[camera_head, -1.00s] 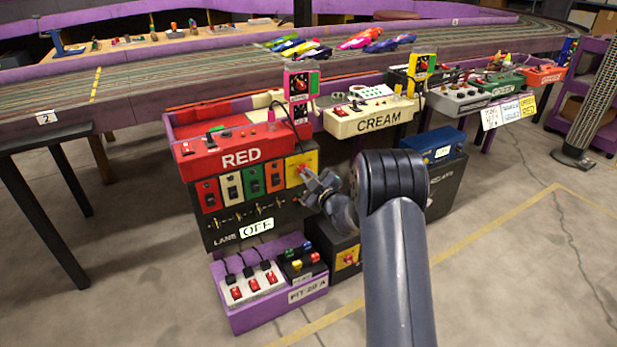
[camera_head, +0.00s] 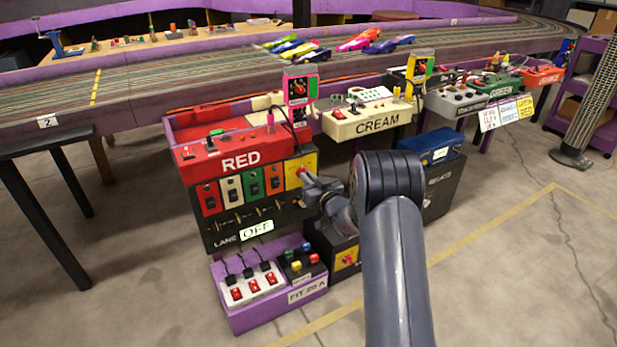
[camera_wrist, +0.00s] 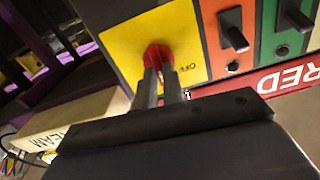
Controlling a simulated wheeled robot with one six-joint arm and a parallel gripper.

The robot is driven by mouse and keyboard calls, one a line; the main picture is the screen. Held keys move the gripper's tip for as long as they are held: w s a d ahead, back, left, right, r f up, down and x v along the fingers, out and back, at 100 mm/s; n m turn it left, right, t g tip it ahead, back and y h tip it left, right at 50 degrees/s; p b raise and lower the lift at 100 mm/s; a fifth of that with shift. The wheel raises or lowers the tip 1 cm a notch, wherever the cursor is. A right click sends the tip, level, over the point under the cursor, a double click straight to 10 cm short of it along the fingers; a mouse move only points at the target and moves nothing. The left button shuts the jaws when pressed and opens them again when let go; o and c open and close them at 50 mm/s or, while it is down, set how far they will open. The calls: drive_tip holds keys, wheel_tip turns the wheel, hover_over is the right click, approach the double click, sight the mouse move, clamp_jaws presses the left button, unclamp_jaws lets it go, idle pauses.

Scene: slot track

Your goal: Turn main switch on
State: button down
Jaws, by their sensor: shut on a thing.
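The main switch appears to be a red knob (camera_wrist: 156,57) on a yellow plate (camera_wrist: 125,45), with a label reading OFF beside it in the wrist view. The yellow plate (camera_head: 309,164) is at the right end of the row of switch plates in the head view. My gripper (camera_wrist: 160,72) is shut on the red knob, with a finger on each side of it. In the head view my gripper (camera_head: 304,175) reaches the plate from the lower right and mostly hides the knob.
Green (camera_wrist: 291,25) and orange (camera_wrist: 232,32) switch plates sit beside the yellow one. The red console (camera_head: 215,155) is above, and a purple box with a power strip (camera_head: 255,287) stands on the floor below. A dark box with a blue top (camera_head: 432,145) stands to the right.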

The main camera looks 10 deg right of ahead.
drive_tip(key=shift+d+m+p, duration=0.15)
drive_tip(key=shift+m+p, duration=1.05)
drive_tip(key=shift+m, duration=2.9)
drive_tip(key=shift+f, duration=0.1)
drive_tip(key=c, duration=1.5)
unclamp_jaws()
drive_tip(key=p+v, duration=0.2)
drive_tip(key=v, duration=0.8)
drive_tip(key=shift+s+d, duration=0.15)
drive_tip(key=shift+s, duration=0.2)
